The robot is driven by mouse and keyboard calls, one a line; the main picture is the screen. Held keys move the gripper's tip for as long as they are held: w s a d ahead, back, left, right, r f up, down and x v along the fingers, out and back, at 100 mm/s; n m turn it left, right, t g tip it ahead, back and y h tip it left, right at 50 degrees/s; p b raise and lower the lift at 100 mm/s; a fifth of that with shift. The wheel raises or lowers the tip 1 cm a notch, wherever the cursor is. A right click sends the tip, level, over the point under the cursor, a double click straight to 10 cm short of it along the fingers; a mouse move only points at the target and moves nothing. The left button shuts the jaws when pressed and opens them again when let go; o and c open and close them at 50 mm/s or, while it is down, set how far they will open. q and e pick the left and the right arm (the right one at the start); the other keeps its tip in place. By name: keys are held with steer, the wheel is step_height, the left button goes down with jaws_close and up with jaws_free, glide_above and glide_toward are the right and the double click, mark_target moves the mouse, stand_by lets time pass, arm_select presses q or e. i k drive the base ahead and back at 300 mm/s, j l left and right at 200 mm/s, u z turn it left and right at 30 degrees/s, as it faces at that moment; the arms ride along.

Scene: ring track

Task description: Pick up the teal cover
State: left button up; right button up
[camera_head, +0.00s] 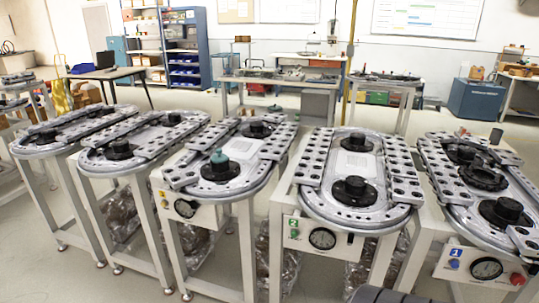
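The teal cover (219,157) is small and sits on top of the black front hub (221,171) of the middle ring-track table (247,188). It looks upright. No other hub in view has a teal top.
Several oval ring-track tables stand side by side, with narrow gaps between them. One is marked 2 (293,233) and the rightmost is marked 1 (455,252). Plastic-wrapped bundles (197,245) lie beneath some tables. Workbenches (275,85) and a blue shelf (187,50) stand behind, across open floor.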

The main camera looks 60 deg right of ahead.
mark_target(220, 157)
steer(key=z, duration=1.45)
steer(key=i+j, duration=0.15)
steer(key=j+u, duration=0.05)
steer(key=j, duration=0.05)
